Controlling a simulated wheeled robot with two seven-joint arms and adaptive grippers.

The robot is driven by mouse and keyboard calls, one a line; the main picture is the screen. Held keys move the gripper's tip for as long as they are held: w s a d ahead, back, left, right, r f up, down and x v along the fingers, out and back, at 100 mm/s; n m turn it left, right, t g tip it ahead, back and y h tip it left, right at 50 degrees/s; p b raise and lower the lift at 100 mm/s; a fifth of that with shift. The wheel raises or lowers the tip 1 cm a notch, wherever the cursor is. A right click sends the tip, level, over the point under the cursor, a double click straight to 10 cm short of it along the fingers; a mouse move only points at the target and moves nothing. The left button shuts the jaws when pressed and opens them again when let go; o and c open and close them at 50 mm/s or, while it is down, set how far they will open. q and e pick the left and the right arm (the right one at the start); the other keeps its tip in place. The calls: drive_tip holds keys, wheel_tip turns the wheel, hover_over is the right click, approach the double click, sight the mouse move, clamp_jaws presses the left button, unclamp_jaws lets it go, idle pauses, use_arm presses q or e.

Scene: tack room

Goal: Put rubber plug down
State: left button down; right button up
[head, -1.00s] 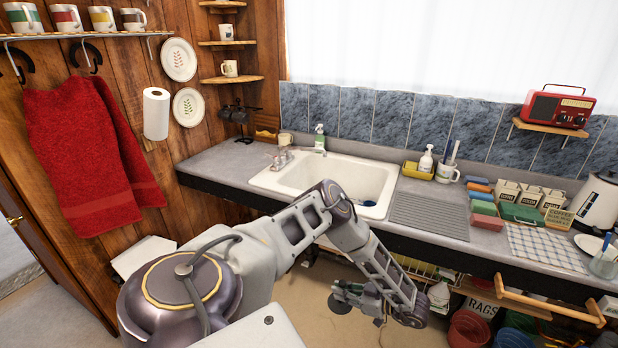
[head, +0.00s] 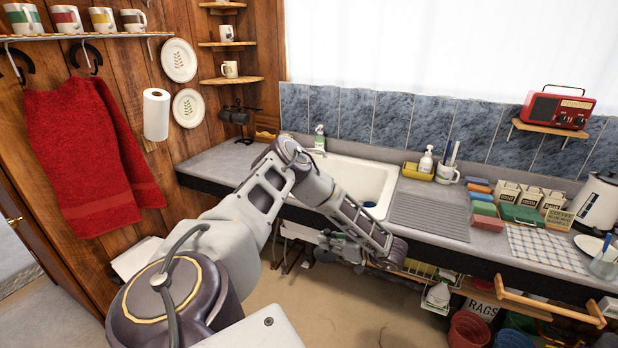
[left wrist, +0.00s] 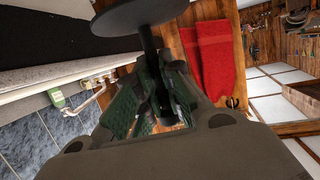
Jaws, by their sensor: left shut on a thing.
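My left gripper (head: 340,246) is in front of the counter, just below the sink's front edge. In the left wrist view, its dark green fingers (left wrist: 155,92) are shut around the stem of the rubber plug (left wrist: 140,12). The plug is black, with a wide flat disc at its outer end, and the stem runs down between the fingers. In the head view the plug is too small and too covered to make out clearly. My right gripper is not in view.
The white sink (head: 376,178) is set in the grey counter (head: 215,165), with my left arm across its left part. A ribbed drainer (head: 432,214), sponges and jars stand to the right. Red towels (head: 90,150) hang at the left. Below the counter are a rack and buckets.

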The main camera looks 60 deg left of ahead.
use_arm(q)
drive_tip(key=shift+a+r, duration=0.55)
drive_tip(key=shift+r, duration=0.25)
drive_tip(key=shift+w+d+r+t, duration=0.1)
drive_tip(key=shift+w+d+t, duration=0.2)
drive_tip(key=shift+w+d, duration=0.35)
drive_tip(key=w+d+r+m+t, duration=0.1)
drive_tip(key=w+d+m+t, duration=0.3)
drive_tip(key=d, duration=0.7)
drive_tip(key=w+d+m+t, duration=0.25)
drive_tip(key=w+d, duration=0.25)
drive_tip(key=d, duration=0.5)
wheel_tip(320, 180, down, 20)
drive_tip(key=b, duration=2)
drive_tip(key=shift+n+y, duration=0.35)
drive_tip(key=shift+y, duration=0.05)
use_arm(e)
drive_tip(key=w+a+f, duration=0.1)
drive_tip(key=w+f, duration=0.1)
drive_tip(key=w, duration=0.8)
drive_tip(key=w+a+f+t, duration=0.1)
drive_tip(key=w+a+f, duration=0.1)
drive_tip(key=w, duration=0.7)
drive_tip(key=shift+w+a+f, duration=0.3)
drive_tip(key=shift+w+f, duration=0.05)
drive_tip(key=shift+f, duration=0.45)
